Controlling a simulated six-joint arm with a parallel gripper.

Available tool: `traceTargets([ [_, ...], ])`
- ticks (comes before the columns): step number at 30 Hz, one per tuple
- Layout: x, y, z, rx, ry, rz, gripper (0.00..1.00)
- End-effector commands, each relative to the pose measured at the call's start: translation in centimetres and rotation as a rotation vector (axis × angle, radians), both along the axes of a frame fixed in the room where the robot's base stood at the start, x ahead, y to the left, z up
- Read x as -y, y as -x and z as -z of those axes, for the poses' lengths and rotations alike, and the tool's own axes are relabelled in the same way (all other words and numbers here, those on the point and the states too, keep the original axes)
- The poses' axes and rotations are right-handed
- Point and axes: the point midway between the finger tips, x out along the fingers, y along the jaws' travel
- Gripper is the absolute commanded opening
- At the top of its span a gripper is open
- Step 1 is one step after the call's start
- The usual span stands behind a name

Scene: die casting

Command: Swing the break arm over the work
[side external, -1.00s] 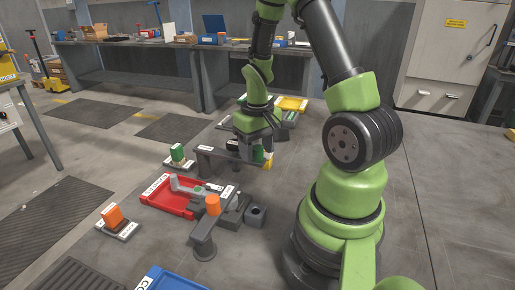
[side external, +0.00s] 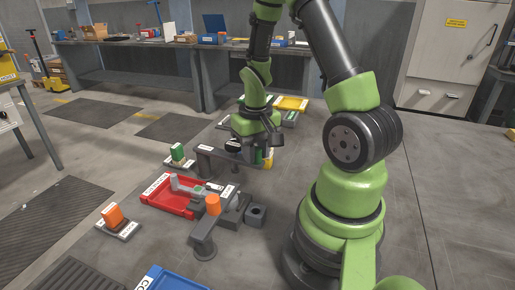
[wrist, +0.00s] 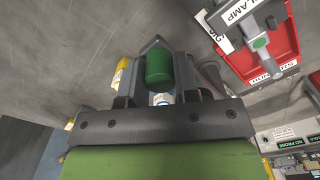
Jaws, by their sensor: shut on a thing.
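My gripper (side external: 262,157) is low over the far part of the work area, beside a grey bar (side external: 225,158) that looks like the break arm. In the wrist view my gripper (wrist: 158,88) has its two fingers around a green cylindrical handle (wrist: 159,65). Its grip on the handle is partly hidden by the fingers. How the handle joins the bar is hidden. The grey work fixture with a clamp lies over the red tray (side external: 165,203); in the wrist view the red tray (wrist: 281,62) is at upper right.
A second grey arm (side external: 203,230) with an orange knob (side external: 212,204) stands in front of the tray. A blue bin (side external: 170,280) is at the near edge. A yellow tray (side external: 290,103) lies behind.

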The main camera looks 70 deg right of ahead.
Motion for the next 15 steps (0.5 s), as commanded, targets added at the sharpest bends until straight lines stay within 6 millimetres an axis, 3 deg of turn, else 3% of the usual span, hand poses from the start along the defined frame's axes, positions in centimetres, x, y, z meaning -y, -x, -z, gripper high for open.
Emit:
traceTargets([
  [15,-6.4,-1.9,-0.1,0.001,0.000,0.417,0.00],
])
